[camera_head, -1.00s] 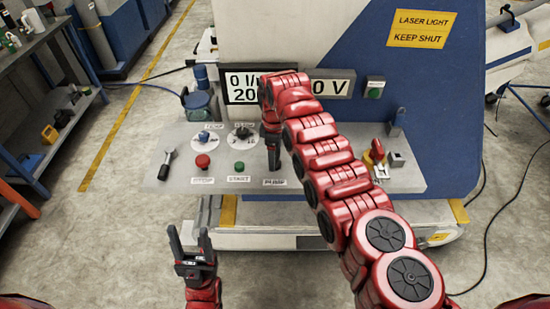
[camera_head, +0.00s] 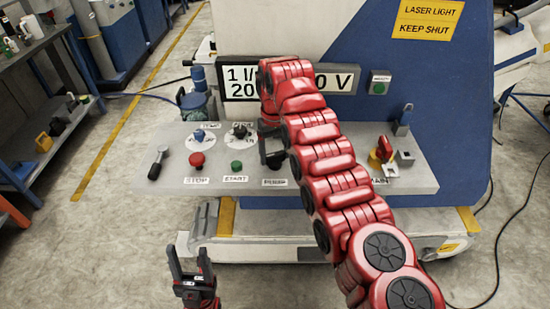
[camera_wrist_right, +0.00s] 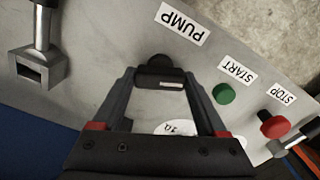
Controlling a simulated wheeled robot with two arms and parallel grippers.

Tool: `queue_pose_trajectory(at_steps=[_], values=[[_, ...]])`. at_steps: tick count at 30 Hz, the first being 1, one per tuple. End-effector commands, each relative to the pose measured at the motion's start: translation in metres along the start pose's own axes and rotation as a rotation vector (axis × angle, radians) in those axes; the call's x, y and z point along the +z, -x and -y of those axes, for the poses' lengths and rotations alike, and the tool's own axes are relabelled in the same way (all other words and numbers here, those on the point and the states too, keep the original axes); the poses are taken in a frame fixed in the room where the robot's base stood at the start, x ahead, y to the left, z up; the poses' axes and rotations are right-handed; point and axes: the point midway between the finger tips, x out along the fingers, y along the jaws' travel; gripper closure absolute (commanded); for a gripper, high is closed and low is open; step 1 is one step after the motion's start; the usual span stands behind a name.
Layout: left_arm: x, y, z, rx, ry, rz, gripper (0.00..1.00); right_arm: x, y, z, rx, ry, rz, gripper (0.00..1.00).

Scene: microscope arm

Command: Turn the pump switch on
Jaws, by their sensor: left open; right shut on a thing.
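The pump switch (camera_wrist_right: 160,75) is a black handle on the grey control panel, beside the PUMP label (camera_wrist_right: 182,22) in the right wrist view. My right gripper (camera_wrist_right: 162,82) is shut on it, with a finger on each side. In the head view my right gripper (camera_head: 271,152) is at the panel above the PUMP label (camera_head: 275,183), and my red arm partly hides the switch. My left gripper (camera_head: 188,268) is open and empty in front of the panel.
The panel (camera_head: 345,184) also carries a red STOP button (camera_head: 196,159), a green START button (camera_head: 236,167), dials (camera_head: 201,137) and a black-handled lever (camera_head: 158,162). A red-yellow switch (camera_head: 382,150) is at the right. Open floor lies at the left.

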Motion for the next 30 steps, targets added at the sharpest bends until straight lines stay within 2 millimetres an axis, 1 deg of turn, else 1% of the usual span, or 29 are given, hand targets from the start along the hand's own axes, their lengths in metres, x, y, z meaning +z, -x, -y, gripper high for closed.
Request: queue_pose_trajectory(at_steps=[1,3,9,15,21,30], values=[[0.001,0.006,0.000,0.000,0.000,0.000,0.43,-0.001,-0.002,0.000,0.000,-0.042,-0.003,0.81],[0.001,0.009,0.000,0.000,0.000,0.000,0.43,-0.001,-0.002,0.000,0.000,-0.101,-0.003,0.81],[0.003,0.016,-0.001,0.000,0.000,0.000,0.43,-0.001,0.000,0.000,0.000,-0.244,-0.003,0.81],[0.003,0.019,-0.001,0.000,0.000,0.000,0.43,-0.001,0.000,0.000,0.000,-0.341,-0.003,0.81],[0.004,0.021,-0.001,0.000,0.000,0.000,0.43,-0.001,0.001,-0.001,0.000,-0.392,-0.003,0.81],[0.004,0.021,-0.001,0.000,0.000,0.000,0.43,-0.001,0.001,-0.001,0.000,-0.407,-0.004,0.81]])
